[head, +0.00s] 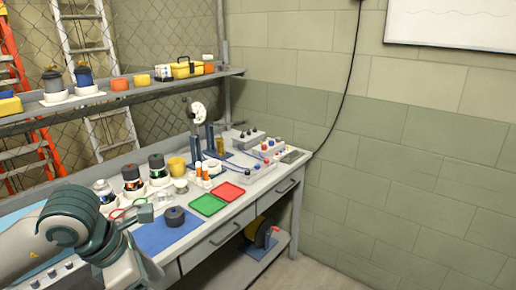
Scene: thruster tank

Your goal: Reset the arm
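One of my arms, pale grey with teal joint covers (78,217), comes in from the left edge and bends down at the lower left. It covers the front left part of the workbench (215,236). The fingers of my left gripper cannot be made out; that arm runs on toward the bottom edge. My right arm and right gripper do not show.
On the bench stand a blue mat (155,240) with a dark round part (175,216), a green tray (208,205), a red tray (231,190), several jars and some control boxes. A shelf (140,92) runs behind. Floor (300,272) shows clear at right.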

